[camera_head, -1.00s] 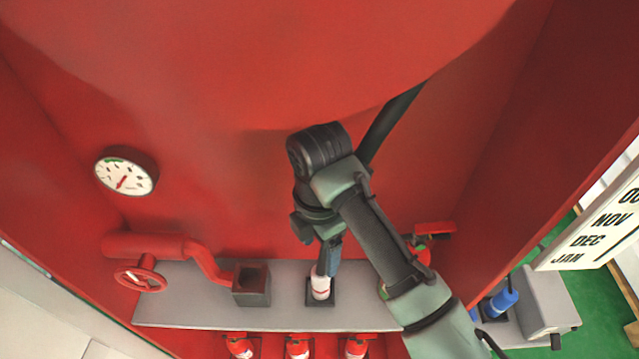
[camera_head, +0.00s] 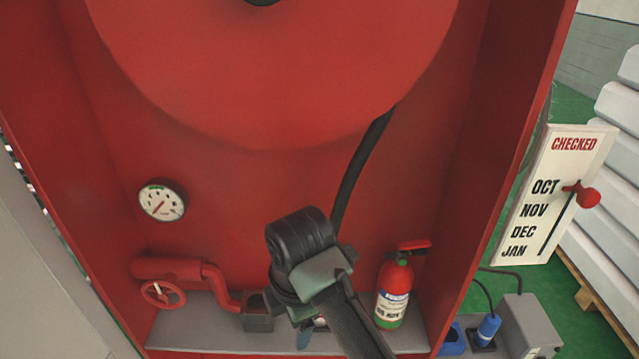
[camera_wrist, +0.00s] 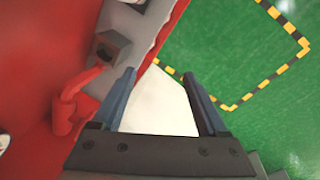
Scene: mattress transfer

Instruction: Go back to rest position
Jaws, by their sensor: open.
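My gripper (camera_wrist: 160,82) is open in the wrist view, its two blue-grey fingers spread apart. Nothing is held between them. A pale surface and green floor show beyond the fingers. In the head view my arm comes up from the bottom centre, its wrist in front of the red cabinet (camera_head: 230,180). The gripper itself is mostly hidden there behind the wrist.
A grey shelf (camera_head: 190,325) carries a dark square holder (camera_head: 257,320) and a red extinguisher (camera_head: 394,290) close right of my arm. A red valve pipe (camera_head: 175,268) and gauge (camera_head: 162,200) are at left. A "CHECKED" board (camera_head: 548,195) stands at right.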

